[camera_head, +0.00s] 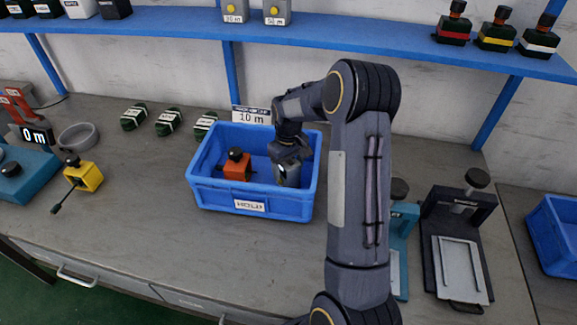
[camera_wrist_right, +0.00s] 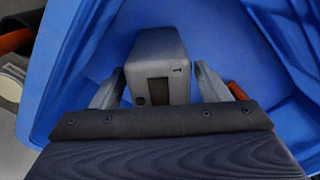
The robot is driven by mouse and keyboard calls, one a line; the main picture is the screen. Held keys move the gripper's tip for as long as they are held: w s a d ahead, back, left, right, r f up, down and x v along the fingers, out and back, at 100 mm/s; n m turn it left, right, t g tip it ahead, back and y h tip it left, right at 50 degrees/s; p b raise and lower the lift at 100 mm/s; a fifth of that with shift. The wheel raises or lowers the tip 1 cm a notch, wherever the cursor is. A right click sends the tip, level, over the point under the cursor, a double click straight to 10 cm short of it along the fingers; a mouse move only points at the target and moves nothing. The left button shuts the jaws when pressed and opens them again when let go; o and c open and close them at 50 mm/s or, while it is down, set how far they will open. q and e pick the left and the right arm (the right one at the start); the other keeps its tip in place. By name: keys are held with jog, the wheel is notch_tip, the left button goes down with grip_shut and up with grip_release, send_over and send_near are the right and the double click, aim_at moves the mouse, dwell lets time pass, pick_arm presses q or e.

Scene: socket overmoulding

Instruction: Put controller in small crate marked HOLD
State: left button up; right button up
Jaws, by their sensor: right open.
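The small blue crate (camera_head: 215,194), labelled HOLD on its front, stands on the bench in the middle. A grey box-shaped controller (camera_head: 289,177) is inside it, in the right part. In the right wrist view the controller (camera_wrist_right: 156,62) sits between the two fingers of my right gripper (camera_wrist_right: 158,82). The right gripper (camera_head: 290,155) reaches down into the crate from above and is open, with a finger on each side of the controller. The controller's underside is hidden, so its contact with the crate floor cannot be made out. My left gripper is not in view.
An orange device (camera_head: 237,166) with a black knob sits in the crate's left part. A "10 m" sign (camera_head: 251,116) stands behind. Several green bundles (camera_head: 168,122) lie back left. A yellow device (camera_head: 84,176) is left. A dark press (camera_head: 458,240) stands right. Bench front left is clear.

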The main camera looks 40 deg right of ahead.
jog(key=s+a+r+t+p, duration=0.1)
jog(key=s+a+r+p, duration=0.15)
jog(key=r, duration=0.35)
jog(key=s+a+r+y+p, duration=0.1)
jog(key=r+p, duration=0.2)
jog(key=r, duration=0.4)
jog(key=s+a+r+t+p, duration=0.1)
jog(key=r+p, duration=0.1)
jog(key=r, duration=0.4)
jog(key=s+a+r+t+y, duration=0.1)
jog(key=s+a+r, duration=0.1)
jog(key=s+a, duration=0.6)
jog(key=s+a+r+m+t+y, duration=0.1)
jog(key=s+a+r+t, duration=0.1)
jog(key=s+a, duration=0.6)
jog(key=s+r, duration=0.1)
jog(key=s, duration=0.3)
jog(key=shift+s+a+t+y, duration=0.15)
jog(key=shift+s+t+y, duration=0.15)
jog(key=shift+s+y, duration=0.1)
